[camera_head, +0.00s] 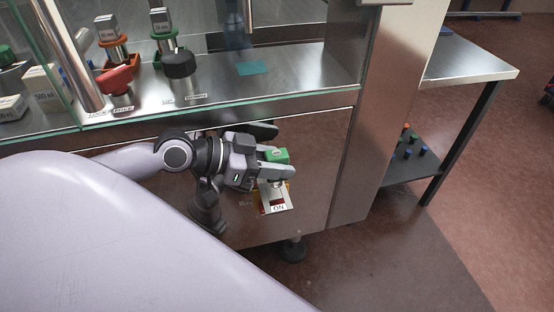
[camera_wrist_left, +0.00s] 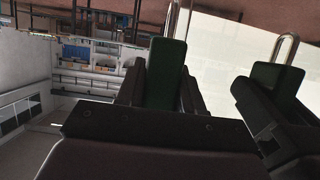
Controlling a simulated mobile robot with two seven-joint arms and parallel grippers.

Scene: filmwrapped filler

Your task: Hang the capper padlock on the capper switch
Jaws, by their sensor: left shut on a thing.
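My left gripper (camera_head: 272,168) is shut on a green padlock (camera_head: 279,156) in front of the machine's steel lower panel. In the left wrist view the padlock's green body (camera_wrist_left: 166,72) sits between the fingers (camera_wrist_left: 163,92), with its metal shackle pointing away from the gripper. The switch (camera_head: 276,199), with a red part, a yellowish edge and a pale plate marked ON, is on the panel just below the gripper. The gripper partly covers its upper part. Whether the shackle touches the switch cannot be told. My right gripper is not in view.
The steel panel (camera_head: 312,185) mirrors my arm, and a mirrored padlock (camera_wrist_left: 277,82) shows in the left wrist view. A steel worktop (camera_head: 310,72) above holds a black-topped item (camera_head: 179,64). A side table (camera_head: 465,62) stands right. The floor (camera_head: 470,200) there is clear.

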